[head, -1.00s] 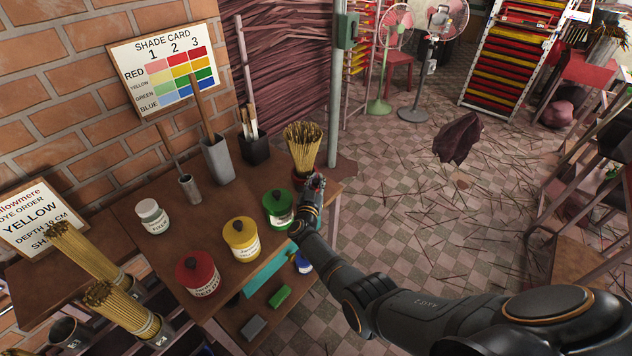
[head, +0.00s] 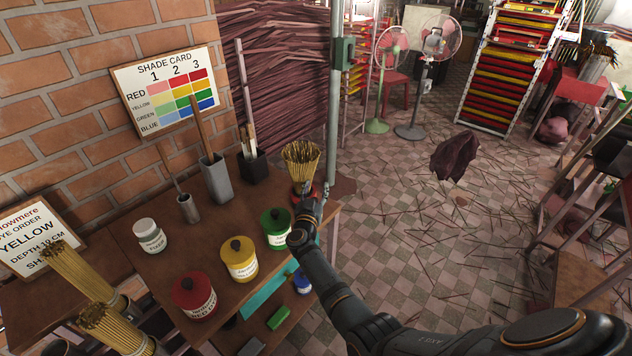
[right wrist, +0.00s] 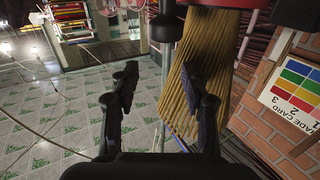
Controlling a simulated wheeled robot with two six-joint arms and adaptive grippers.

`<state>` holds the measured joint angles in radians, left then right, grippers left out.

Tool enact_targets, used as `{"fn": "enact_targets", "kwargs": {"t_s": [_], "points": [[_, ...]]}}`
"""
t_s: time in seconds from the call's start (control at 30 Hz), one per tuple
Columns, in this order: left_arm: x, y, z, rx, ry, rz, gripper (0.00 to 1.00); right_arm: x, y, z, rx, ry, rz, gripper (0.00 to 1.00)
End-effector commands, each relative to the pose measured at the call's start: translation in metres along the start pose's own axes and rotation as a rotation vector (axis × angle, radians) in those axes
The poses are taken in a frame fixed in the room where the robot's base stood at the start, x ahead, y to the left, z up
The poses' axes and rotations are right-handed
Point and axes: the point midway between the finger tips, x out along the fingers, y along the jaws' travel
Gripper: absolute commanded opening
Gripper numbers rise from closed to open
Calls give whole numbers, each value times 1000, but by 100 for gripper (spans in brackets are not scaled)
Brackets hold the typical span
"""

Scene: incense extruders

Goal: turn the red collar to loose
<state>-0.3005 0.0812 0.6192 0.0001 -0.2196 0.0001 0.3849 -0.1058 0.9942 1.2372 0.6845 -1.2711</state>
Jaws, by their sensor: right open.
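The red collar (head: 299,190) sits around the base of a flared bundle of tan sticks (head: 301,158) at the far right corner of the table. The gripper partly hides it in the head view. In the right wrist view the red collar (right wrist: 230,4) is cut off at the top edge, with the sticks (right wrist: 195,75) hanging below it and a dark knob-like part (right wrist: 166,22) beside it. My right gripper (head: 308,203) is beside the collar on its near side. In the right wrist view its fingers (right wrist: 160,80) stand apart, with the right finger overlapping the sticks; contact is unclear. My left gripper is not in view.
Green (head: 275,232), yellow (head: 239,266) and red (head: 195,303) lidded jars stand left of my right arm. A grey holder (head: 216,180) and dark holder (head: 252,167) stand behind. A metal pole (head: 335,110) rises close behind the bundle.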

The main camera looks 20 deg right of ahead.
Motion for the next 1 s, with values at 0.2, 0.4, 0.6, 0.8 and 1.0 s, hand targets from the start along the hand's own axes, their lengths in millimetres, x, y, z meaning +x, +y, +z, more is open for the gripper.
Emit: {"fn": "enact_targets", "kwargs": {"t_s": [0.2, 0.4, 0.6, 0.8, 1.0], "points": [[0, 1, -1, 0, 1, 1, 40, 0, 1, -39, 2, -1, 1, 46], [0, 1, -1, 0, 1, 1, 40, -1, 1, -50, -2, -2, 1, 46], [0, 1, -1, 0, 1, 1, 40, -1, 1, -49, -2, -2, 1, 44], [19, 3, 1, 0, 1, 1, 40, 8, 38, -29, 133, 47, -16, 16], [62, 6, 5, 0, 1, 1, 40, 13, 119, -2, 574, 122, -200, 0]]}}
